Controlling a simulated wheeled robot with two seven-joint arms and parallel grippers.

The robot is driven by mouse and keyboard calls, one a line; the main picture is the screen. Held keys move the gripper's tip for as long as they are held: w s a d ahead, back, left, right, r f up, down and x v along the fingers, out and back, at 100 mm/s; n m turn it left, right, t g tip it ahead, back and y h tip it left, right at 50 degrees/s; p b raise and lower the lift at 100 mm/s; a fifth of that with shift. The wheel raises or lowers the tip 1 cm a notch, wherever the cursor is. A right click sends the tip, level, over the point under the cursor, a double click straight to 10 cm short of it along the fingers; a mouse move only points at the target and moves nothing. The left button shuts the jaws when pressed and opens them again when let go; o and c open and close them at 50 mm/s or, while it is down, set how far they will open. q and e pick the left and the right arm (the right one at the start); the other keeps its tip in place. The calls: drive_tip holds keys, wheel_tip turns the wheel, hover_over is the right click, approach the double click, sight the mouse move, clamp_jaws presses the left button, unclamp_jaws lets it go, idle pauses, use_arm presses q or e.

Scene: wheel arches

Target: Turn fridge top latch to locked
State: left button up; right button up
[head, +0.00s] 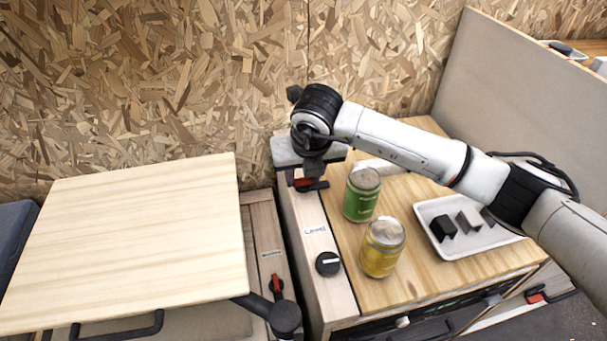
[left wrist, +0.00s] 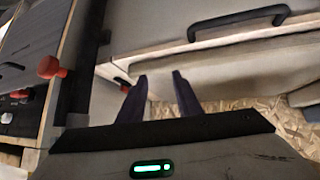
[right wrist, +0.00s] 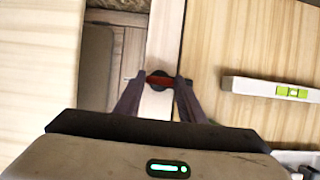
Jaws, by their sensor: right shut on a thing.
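The latch with a red handle (head: 302,183) sits at the far end of the pale wooden strip along the right counter. My right gripper (head: 314,184) is over it, pointing down, and partly covers it. In the right wrist view, the red handle (right wrist: 133,78) lies crosswise between the fingers (right wrist: 158,82) on a round black base (right wrist: 158,76). The fingers are shut on it. Its exact angle is partly hidden. My left gripper (left wrist: 160,78) shows only in the left wrist view, its fingers apart and empty.
Beside the latch stand a green can (head: 362,195) and a yellow can (head: 382,248). A black knob (head: 328,263) is nearer on the strip. Another red latch (head: 276,284) sits lower left, beside a raised wooden tabletop (head: 130,240).

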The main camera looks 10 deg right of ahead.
drive_tip(key=o, duration=1)
drive_tip(key=shift+o, duration=0.2)
drive_tip(key=shift+r, duration=0.1)
drive_tip(key=v, duration=1)
drive_tip(key=shift+p, duration=0.35)
drive_tip(key=shift+s, duration=0.15)
